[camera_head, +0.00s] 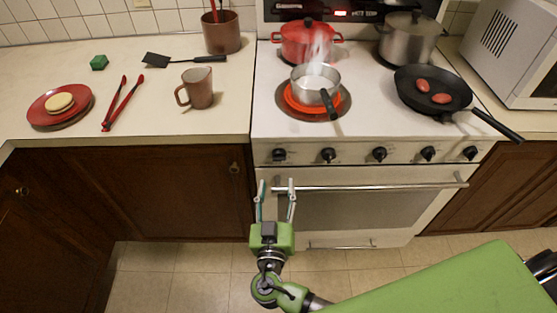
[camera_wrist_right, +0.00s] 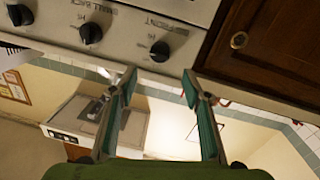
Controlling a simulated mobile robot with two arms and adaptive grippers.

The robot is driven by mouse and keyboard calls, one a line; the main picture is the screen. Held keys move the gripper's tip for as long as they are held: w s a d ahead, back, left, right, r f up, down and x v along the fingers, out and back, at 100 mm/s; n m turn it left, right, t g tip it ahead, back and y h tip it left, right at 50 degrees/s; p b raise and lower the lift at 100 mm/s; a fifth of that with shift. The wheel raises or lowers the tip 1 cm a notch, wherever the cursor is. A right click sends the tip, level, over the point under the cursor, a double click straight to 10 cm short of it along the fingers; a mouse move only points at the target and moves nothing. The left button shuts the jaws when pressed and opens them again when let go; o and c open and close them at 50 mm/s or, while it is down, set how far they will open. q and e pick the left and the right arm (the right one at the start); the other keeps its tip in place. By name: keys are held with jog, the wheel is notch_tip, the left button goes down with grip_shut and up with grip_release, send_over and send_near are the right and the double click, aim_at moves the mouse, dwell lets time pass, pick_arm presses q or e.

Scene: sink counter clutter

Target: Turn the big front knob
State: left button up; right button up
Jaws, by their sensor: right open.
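A row of several black knobs lines the front panel (camera_head: 353,153) of the white stove. The leftmost knob (camera_head: 278,154) is just beyond my right gripper (camera_head: 276,184) in the head view. The others are a second knob (camera_head: 328,155), a middle knob (camera_head: 379,154) and two to the right. My left gripper is out of view.
The oven handle (camera_head: 365,187) runs below the knobs, beside my right gripper. A steaming saucepan (camera_head: 314,82) sits on a glowing burner; its handle points forward. A skillet (camera_head: 430,90) has its handle over the right edge. A mug (camera_head: 198,88) stands on the left counter.

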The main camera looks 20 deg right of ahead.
aim_at(279, 161)
jog(key=p+x, duration=0.2)
jog(key=x, duration=0.6)
jog(key=shift+w, duration=0.1)
jog(key=shift+w+d+f, duration=0.1)
jog(key=shift+w+d, duration=0.2)
jog(key=shift+w, duration=0.25)
jog(key=c, duration=1.1)
